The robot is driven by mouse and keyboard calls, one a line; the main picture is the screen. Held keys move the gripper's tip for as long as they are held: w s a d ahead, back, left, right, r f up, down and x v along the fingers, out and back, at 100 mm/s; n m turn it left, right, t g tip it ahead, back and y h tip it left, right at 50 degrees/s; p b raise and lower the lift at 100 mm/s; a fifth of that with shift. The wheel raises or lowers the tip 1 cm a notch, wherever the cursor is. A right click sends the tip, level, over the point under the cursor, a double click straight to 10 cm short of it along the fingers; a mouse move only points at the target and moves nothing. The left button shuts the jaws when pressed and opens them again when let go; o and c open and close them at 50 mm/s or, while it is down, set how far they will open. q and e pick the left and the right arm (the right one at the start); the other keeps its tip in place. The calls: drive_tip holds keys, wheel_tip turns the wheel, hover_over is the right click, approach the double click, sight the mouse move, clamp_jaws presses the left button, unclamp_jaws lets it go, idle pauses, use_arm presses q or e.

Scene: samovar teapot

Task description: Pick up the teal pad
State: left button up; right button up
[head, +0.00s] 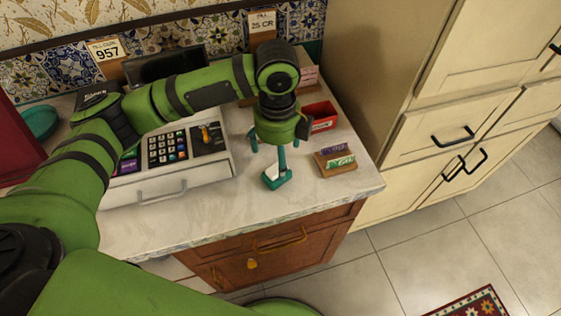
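My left gripper (276,146) points down over the counter, above and just behind the pad. Its teal-green fingers are spread apart, and one upright teal piece reaches down in front of or onto the pad; I cannot tell if it touches. Nothing is visibly held. My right gripper is not in view.
A cash register (165,186) stands left of the pad. A wooden block with cards (336,170) and a red box (322,117) are to the right. A teal bowl (40,122) sits far left. The counter's front strip is clear.

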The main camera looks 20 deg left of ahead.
sight(277, 168)
use_arm(q)
drive_tip(key=shift+s+f, duration=0.2)
drive_tip(key=shift+f, duration=0.25)
wheel_tip(277, 168, down, 4)
drive_tip(key=shift+a+f+p, duration=0.15)
drive_tip(key=shift+f+p, duration=0.1)
drive_tip(key=shift+p, duration=0.45)
drive_tip(key=shift+f, duration=0.4)
drive_tip(key=shift+w+f, duration=0.1)
drive_tip(key=c, duration=1.3)
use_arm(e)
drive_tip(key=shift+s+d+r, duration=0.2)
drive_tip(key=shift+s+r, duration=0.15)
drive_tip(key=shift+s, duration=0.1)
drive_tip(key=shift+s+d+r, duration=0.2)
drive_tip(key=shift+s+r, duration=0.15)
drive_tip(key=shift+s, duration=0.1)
use_arm(q)
drive_tip(key=shift+c, duration=0.4)
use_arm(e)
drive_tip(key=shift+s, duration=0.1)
